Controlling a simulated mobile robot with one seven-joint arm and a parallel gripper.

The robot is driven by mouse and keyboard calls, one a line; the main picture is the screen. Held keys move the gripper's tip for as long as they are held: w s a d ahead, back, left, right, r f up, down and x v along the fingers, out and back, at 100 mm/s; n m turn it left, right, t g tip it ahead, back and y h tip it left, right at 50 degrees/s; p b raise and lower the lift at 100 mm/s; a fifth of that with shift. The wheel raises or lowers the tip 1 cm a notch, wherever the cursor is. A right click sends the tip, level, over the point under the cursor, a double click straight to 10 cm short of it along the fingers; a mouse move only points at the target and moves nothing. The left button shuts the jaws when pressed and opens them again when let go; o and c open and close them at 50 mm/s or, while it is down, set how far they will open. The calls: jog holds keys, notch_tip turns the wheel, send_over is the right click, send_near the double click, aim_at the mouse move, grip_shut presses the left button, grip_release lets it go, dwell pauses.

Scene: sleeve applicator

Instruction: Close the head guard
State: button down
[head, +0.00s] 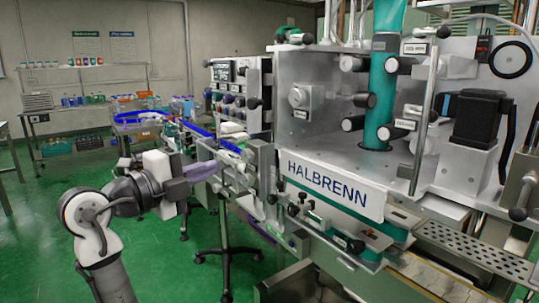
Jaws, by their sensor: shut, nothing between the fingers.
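The machine marked HALBRENN (334,184) stands on the right. Its head area, with a teal sleeve column (385,90) and several dark-capped rollers, shows uncovered from the front. A long upright metal bar (426,118) stands in front of this area on the right. I cannot tell whether the bar belongs to the head guard, and I cannot clearly make out the guard panel. My gripper (213,169) is left of the machine, pointing right towards its infeed side. It is shut and empty, well apart from the bar. Whether its tips touch the parts behind is unclear.
A control panel (228,90) with knobs is on the machine's left. Blue-railed conveyor (200,131) parts lie behind my gripper. A perforated metal tray (470,255) juts out at front right. A wheeled stand (227,250) is below. Green floor at left is open.

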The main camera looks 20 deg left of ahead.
jog(key=p, duration=0.5)
send_near(267, 151)
jog(key=x, duration=0.5)
jog(key=shift+w+d+r, duration=0.15)
jog(key=shift+w, duration=0.1)
jog(key=shift+w+d, duration=0.25)
jog(key=shift+w, duration=0.3)
jog(key=shift+w, duration=0.1)
